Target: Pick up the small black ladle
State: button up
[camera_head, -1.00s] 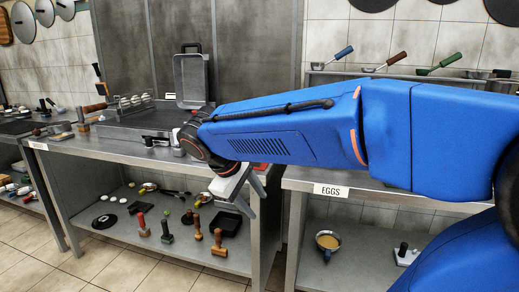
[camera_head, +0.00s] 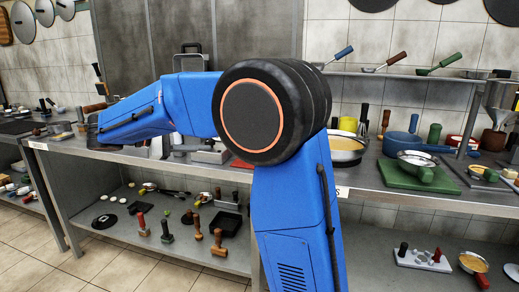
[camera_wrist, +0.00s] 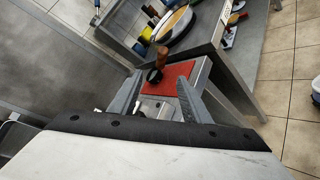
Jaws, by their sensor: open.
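A row of small ladles or pans lies along the upper shelf in the head view. One at the right end has a dark handle (camera_head: 500,73) and may be the small black ladle, but it is too small to tell. The others have blue, brown and green handles. In the wrist view, my gripper (camera_wrist: 157,94) is open with nothing between its fingers. It points toward a red mat (camera_wrist: 180,72) with a brown-handled tool on it. In the head view my arm hides the gripper.
The counter at right holds a green board (camera_head: 405,176), a blue pan (camera_head: 398,144) and a pan of yellow liquid (camera_head: 345,150). Stamps and ladles stand on the lower shelf (camera_head: 115,243). My arm blocks the middle of the head view.

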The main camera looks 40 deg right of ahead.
jog(key=shift+s+f+x, duration=0.1)
jog(key=shift+s+x, duration=0.05)
jog(key=shift+x, duration=4.15)
jog(key=shift+s+f+x, duration=0.1)
jog(key=shift+f+x, duration=0.05)
jog(key=shift+x, duration=4.15)
jog(key=shift+a, duration=0.1)
grip_shut()
